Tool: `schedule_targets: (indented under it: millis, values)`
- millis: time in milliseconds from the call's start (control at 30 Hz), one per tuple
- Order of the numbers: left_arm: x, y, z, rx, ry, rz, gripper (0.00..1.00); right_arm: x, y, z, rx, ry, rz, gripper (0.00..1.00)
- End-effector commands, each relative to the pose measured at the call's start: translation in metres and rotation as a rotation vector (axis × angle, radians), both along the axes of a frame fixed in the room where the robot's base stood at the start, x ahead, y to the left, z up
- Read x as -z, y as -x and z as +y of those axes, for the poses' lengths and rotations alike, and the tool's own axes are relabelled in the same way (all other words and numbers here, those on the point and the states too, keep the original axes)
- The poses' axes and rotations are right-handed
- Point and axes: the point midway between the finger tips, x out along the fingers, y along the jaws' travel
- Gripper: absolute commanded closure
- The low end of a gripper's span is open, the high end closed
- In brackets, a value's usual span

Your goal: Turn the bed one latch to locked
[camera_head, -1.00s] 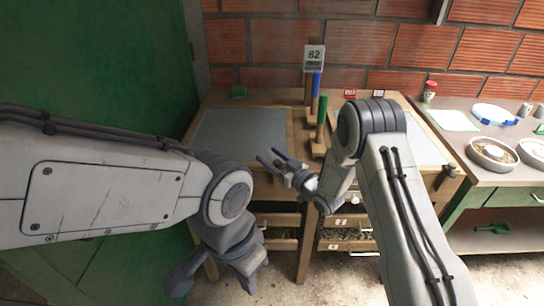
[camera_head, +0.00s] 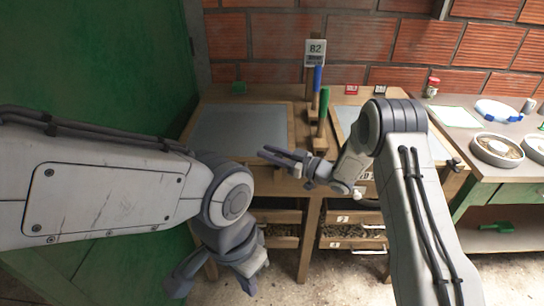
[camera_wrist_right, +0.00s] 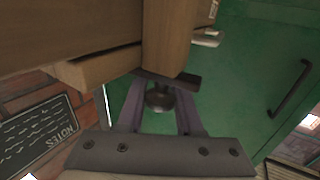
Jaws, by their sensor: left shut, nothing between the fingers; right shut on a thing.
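The bed one latch shows in the right wrist view as a dark round knob (camera_wrist_right: 160,97) below a short dark bar, beside the wooden frame of the table. My right gripper (camera_wrist_right: 160,102) has a finger on either side of the knob and is shut on it. In the head view, my right gripper (camera_head: 272,154) is at the front edge of the left bed (camera_head: 240,128), pointing left. The latch cannot be made out there, and its locked or unlocked position cannot be read. My left gripper (camera_head: 218,278) hangs low at the left, shut and empty, away from the table.
Drawers (camera_head: 345,232) sit under the table, close below my right gripper. A green-handled tool (camera_head: 323,104) and a blue-handled one (camera_head: 316,80) stand between the beds. A green door (camera_head: 90,70) is at left. A side bench (camera_head: 480,165) with bowls stands at right.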

Motion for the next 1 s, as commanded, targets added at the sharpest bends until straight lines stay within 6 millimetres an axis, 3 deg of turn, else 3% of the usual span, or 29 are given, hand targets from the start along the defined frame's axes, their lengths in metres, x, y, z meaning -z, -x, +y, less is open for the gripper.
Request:
schedule_targets:
  millis: [200, 533, 567, 600, 1000]
  values:
    - [0.0069, 0.0, 0.0, 0.0, 0.0, 0.0, 1.0, -0.0006, 0.0024, 0.0014, -0.108, 0.001, -0.003, 1.0]
    - [0.0064, -0.0001, 0.0, 0.0, 0.0, 0.0, 1.0, -0.0013, 0.0032, 0.0014, -0.117, 0.001, -0.001, 1.0]
    - [0.0064, -0.0001, 0.0, 0.0, 0.0, 0.0, 1.0, -0.0013, 0.0032, 0.0013, -0.117, 0.001, -0.001, 0.54]
    - [0.0064, -0.0001, 0.0, 0.0, 0.0, 0.0, 1.0, -0.0013, 0.0032, 0.0013, -0.116, 0.001, -0.001, 0.39]
    - [0.0074, 0.0, 0.0, 0.0, 0.0, 0.0, 1.0, -0.0001, 0.0045, -0.0038, -0.114, 0.001, 0.0, 0.36]
